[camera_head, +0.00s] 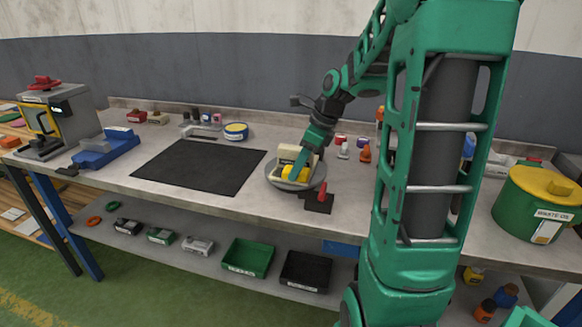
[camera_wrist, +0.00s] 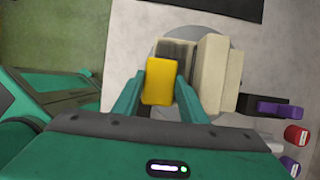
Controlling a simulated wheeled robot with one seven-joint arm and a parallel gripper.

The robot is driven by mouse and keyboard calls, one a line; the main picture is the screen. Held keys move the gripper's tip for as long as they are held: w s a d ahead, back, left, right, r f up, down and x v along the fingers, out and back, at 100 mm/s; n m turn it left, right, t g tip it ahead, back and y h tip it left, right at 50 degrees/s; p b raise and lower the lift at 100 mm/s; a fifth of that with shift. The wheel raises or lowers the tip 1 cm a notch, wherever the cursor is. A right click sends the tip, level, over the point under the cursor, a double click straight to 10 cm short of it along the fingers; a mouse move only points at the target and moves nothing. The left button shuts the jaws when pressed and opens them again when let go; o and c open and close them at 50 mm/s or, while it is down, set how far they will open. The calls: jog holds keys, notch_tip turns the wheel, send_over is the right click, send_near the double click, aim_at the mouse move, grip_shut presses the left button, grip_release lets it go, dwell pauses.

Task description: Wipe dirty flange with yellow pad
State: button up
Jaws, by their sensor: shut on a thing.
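My gripper (camera_wrist: 160,92) is shut on the yellow pad (camera_wrist: 158,74), which sits between its two green fingers. In the head view the yellow pad (camera_head: 298,175) shows low over the round grey turntable (camera_head: 283,186). A cream block-like part (camera_wrist: 211,72) stands on the turntable, just right of the pad in the wrist view. A dark grey face (camera_wrist: 178,50) adjoins it beside the pad; it may be the dirty flange. I cannot tell whether the pad touches it. The fingers and pad hide part of the workpiece.
A black mat (camera_head: 200,165) lies left of the turntable. A black base with a red handle (camera_head: 321,192) stands at its front right. Small bottles (camera_head: 365,153) stand behind to the right. A green bin with yellow lid (camera_head: 540,200) is at far right.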

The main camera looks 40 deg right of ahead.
jog(key=shift+s+d, duration=0.1)
jog(key=shift+s, duration=0.05)
jog(key=shift+s+d+f, duration=0.15)
jog(key=shift+s+d, duration=0.35)
jog(key=shift+s, duration=0.15)
jog(key=shift+w+a, duration=0.1)
jog(key=shift+w+a+f, duration=0.1)
jog(key=shift+w+a, duration=0.45)
jog(key=shift+w, duration=0.1)
jog(key=shift+w+a, duration=0.1)
jog(key=shift+w+a, duration=0.6)
jog(key=shift+w, duration=0.1)
jog(key=shift+w, duration=0.1)
